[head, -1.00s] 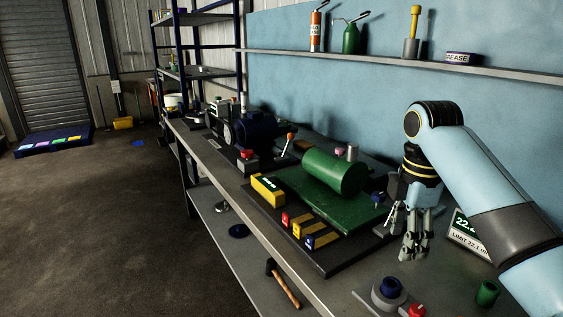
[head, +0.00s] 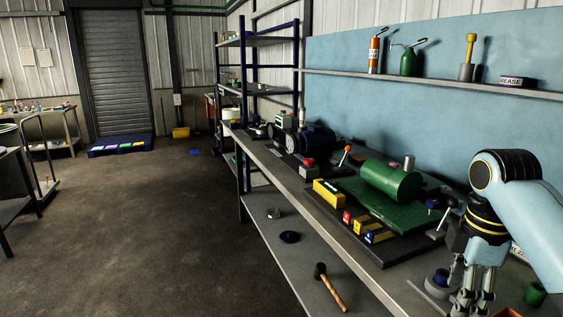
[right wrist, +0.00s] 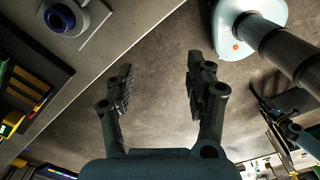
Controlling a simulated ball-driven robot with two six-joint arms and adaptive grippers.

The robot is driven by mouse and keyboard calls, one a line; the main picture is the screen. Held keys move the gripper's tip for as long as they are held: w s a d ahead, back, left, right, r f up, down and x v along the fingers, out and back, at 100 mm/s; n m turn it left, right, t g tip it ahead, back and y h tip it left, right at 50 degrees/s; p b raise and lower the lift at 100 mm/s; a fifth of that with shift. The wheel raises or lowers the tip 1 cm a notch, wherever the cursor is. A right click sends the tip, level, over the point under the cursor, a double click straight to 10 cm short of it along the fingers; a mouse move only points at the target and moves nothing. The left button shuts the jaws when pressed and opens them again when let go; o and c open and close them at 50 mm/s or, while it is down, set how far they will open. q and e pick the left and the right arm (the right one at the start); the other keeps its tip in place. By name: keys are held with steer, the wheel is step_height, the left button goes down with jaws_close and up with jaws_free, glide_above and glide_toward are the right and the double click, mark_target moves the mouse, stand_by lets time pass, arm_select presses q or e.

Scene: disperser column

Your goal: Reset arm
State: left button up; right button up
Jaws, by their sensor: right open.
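My right arm comes in from the right in the head view. Its gripper (head: 472,298) hangs fingers down at the front right of the workbench (head: 285,187), partly cut off by the lower edge. In the right wrist view the two fingers of the right gripper (right wrist: 158,78) are wide apart with nothing between them. Bare floor shows beyond them, and the bench edge runs to their left. My left gripper is not in view.
A round blue knob (head: 440,279) is close to the right gripper. A hammer (head: 331,289) lies on the lower shelf. Open floor (head: 140,220) lies left.

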steer(key=s+a+f+m+t, duration=0.1)
steer(key=s+f+m, duration=0.1)
steer(key=s+m, duration=0.3)
steer(key=s+a+f+m+t, duration=0.1)
steer(key=s+f+m, duration=0.1)
steer(key=s, duration=0.6)
steer(key=s+a+r+m+t, duration=0.1)
steer(key=s+r+m, duration=0.3)
steer(key=s+m, duration=0.5)
steer(key=s+d+f+n+g+b, duration=0.2)
steer(key=f+b, duration=0.8)
steer(key=f, duration=2.5)
arm_select(q)
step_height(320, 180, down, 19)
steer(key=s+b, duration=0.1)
steer(key=b, duration=0.8)
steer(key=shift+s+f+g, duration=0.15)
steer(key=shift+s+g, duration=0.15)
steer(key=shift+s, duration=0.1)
arm_select(e)
steer(key=s+f, duration=1)
steer(key=f, duration=0.3)
steer(key=s+d+f, duration=0.1)
steer(key=s+f, duration=0.9)
steer(key=f, duration=0.4)
steer(key=shift+s+d+m+h, duration=0.25)
steer(key=shift+d+m+h, duration=0.05)
